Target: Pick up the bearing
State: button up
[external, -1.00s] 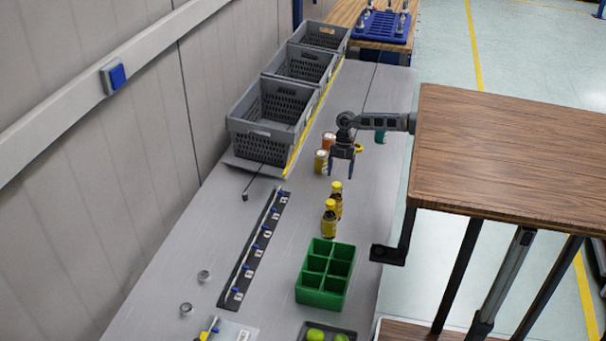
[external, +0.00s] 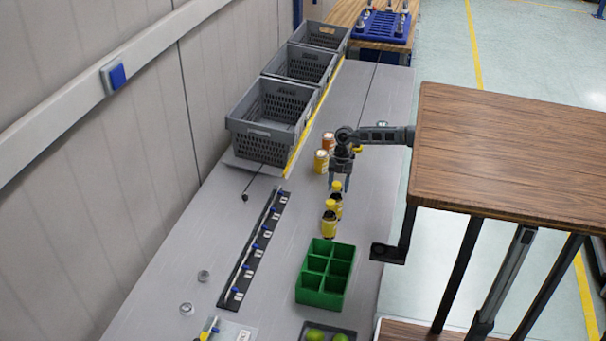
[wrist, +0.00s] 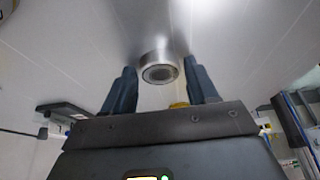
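A short silver ring with a dark centre, which looks like a bearing (wrist: 159,69), shows between the fingertips in the wrist view. A gap shows on each side of it, the right finger being nearer. I cannot tell how far beyond the tips it is. My gripper (external: 340,186) points down over the grey table, just behind two yellow-capped bottles (external: 329,225); its open fingers also show in the wrist view (wrist: 160,73). The ring is not visible at the gripper in the external view. Two other small silver rings (external: 203,276) lie at the table's front left.
Orange-and-white cans (external: 321,161) stand close to the left of my gripper. A green divided crate (external: 325,273) is in front of the bottles. Grey crates (external: 262,144) line the wall. A dark strip with blue-tipped parts (external: 252,250) lies left; table between it and the bottles is clear.

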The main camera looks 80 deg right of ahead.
jog(key=c, duration=0.8)
jog(key=shift+o, duration=0.2)
jog(key=shift+r, duration=0.1)
